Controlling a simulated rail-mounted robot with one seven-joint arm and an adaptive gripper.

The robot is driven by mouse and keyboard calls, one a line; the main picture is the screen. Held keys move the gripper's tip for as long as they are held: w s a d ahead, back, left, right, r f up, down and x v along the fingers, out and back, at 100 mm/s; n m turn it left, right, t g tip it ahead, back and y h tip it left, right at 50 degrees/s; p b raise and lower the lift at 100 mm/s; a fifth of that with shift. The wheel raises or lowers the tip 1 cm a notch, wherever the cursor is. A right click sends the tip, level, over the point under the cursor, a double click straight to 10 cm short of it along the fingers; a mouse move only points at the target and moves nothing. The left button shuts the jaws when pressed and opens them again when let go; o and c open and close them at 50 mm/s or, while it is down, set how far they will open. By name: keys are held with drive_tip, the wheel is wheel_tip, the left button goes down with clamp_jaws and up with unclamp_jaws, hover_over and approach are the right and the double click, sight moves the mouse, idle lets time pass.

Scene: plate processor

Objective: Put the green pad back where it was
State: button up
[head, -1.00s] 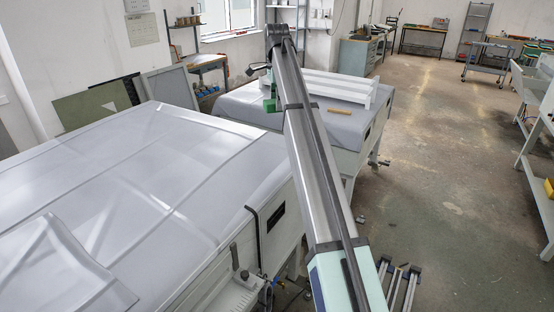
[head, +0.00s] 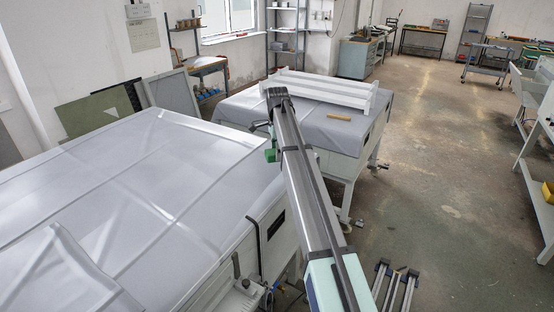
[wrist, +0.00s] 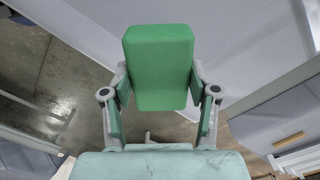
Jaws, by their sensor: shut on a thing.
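The green pad (wrist: 158,65) is a block with rounded edges. In the wrist view it stands between the two fingers of my gripper (wrist: 159,82), which press on its sides. In the head view the pad is a small green shape (head: 271,155) left of my arm's end, in front of the near edge of the far covered table. My gripper is mostly hidden there behind my arm. The pad is held in the air, and I see no surface touching it.
A large covered table (head: 130,190) fills the left. The far covered table (head: 340,137) carries a white rack (head: 320,88) and a wooden block (head: 339,117). Green and grey boards (head: 95,110) lean at the wall. The floor (head: 440,170) at right is open.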

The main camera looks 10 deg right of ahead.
sight(277, 168)
drive_tip(key=shift+f+p, duration=0.6)
drive_tip(key=shift+f, duration=1.45)
drive_tip(key=shift+f, duration=0.2)
drive_tip(key=o, duration=1.1)
drive_tip(key=shift+r, duration=0.1)
wheel_tip(277, 168, up, 12)
drive_tip(key=b, duration=0.3)
drive_tip(key=shift+r+b, duration=0.1)
drive_tip(key=shift+b, duration=0.2)
